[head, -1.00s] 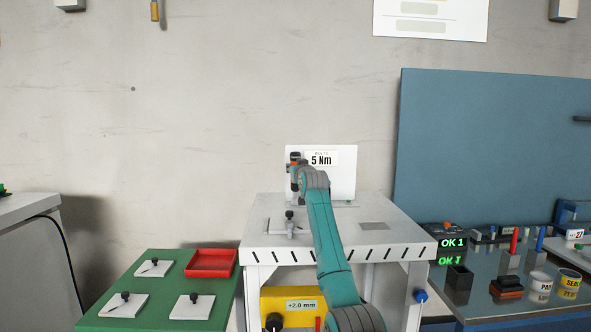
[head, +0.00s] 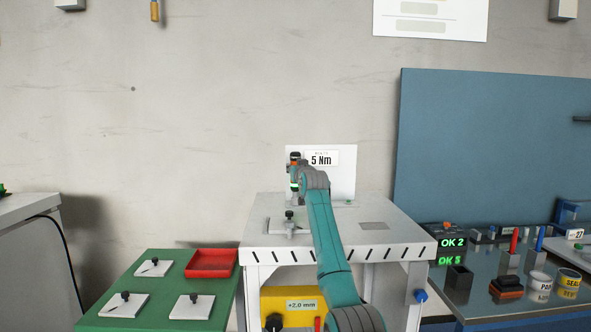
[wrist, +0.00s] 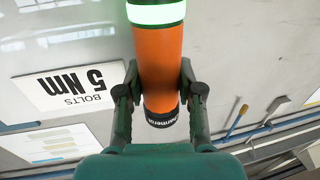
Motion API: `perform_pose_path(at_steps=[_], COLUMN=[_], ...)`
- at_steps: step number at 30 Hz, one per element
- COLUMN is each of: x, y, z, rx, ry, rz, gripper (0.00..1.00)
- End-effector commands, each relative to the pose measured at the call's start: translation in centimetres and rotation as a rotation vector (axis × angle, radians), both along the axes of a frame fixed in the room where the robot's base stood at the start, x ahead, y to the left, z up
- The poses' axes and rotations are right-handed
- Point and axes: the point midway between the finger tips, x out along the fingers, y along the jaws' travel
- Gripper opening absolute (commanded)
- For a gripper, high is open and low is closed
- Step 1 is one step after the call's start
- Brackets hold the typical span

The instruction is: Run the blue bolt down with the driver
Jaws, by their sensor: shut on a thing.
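My gripper (wrist: 160,95) is shut on an orange driver (wrist: 160,62), one finger on each side of its body. The driver's ring near the top of the wrist view glows green-white. In the head view the driver (head: 295,166) stands upright above the white slotted table (head: 340,242), at the left of my arm. A pale plate (head: 276,228) with a dark-knobbed clamp lies in front of it. The blue bolt cannot be made out, nor whether the driver's tip touches anything. The display box (head: 449,232) at the right reads OK 2 in green.
A white "5 Nm" board (head: 345,180) stands behind the driver. A green table (head: 160,311) at left carries a red tray (head: 211,263) and several white plates. The right bench holds cups (head: 569,283) and blocks. A yellow "+2.0 mm" box (head: 291,304) sits below the table.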

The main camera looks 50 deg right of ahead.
Motion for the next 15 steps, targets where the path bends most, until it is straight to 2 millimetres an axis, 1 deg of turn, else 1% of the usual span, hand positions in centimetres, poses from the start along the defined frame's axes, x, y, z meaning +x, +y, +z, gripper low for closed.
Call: perform_pose_path(at_steps=[1, 4, 15], x=[0.1, 0.1, 0.0], y=[-0.1, -0.1, 0.0], z=[-0.5, -0.1, 2.2], rx=[0.006, 0.006, 0.001], ry=[0.008, 0.008, 0.002], rz=[0.000, 0.000, 0.000], gripper=[0.00, 0.00, 0.00])
